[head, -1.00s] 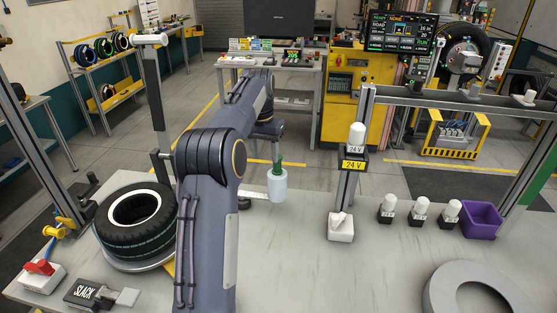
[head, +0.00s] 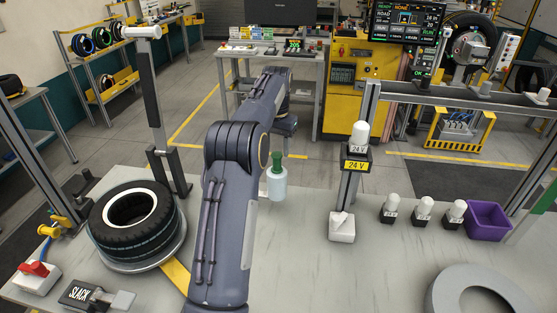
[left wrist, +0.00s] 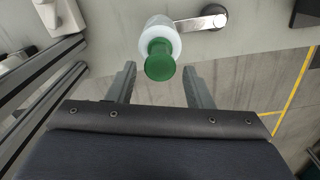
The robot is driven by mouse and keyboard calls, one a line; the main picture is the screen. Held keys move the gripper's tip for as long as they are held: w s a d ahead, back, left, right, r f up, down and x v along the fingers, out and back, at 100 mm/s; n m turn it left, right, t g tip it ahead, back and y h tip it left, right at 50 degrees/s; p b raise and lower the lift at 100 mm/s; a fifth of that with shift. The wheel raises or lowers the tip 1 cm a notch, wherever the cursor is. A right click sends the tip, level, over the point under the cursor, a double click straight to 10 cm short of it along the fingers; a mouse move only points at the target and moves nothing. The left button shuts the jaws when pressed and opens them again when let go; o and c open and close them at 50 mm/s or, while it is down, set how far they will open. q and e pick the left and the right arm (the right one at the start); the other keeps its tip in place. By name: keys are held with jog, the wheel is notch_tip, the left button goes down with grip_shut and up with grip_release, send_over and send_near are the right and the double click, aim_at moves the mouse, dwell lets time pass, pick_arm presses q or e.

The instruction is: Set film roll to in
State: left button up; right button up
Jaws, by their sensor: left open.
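The film roll (head: 277,183) appears as a pale cylinder with a green top, upright near the far edge of the worktable. It also shows in the left wrist view (left wrist: 160,42), its green top towards the camera. A flat metal arm (left wrist: 200,20) runs from beside the roll to a rounded end. My left gripper (left wrist: 160,74) is open, its two fingers apart on either side below the green top, with nothing between them. In the head view my left arm hides part of the table, and the fingers cannot be made out. My right gripper is not in view.
A tyre (head: 133,217) lies on a round plate at left. A post with a 24 V block (head: 357,163) stands right of the roll. Small white-topped units (head: 422,210), a purple bin (head: 487,220) and a grey ring (head: 480,295) are farther right. The middle front is clear.

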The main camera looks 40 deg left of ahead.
aim_at(276, 155)
pick_arm(q)
notch_tip(276, 155, down, 6)
jog(key=shift+r+p, duration=0.1)
jog(key=shift+p, duration=0.2)
grip_shut()
jog(key=shift+s, duration=0.1)
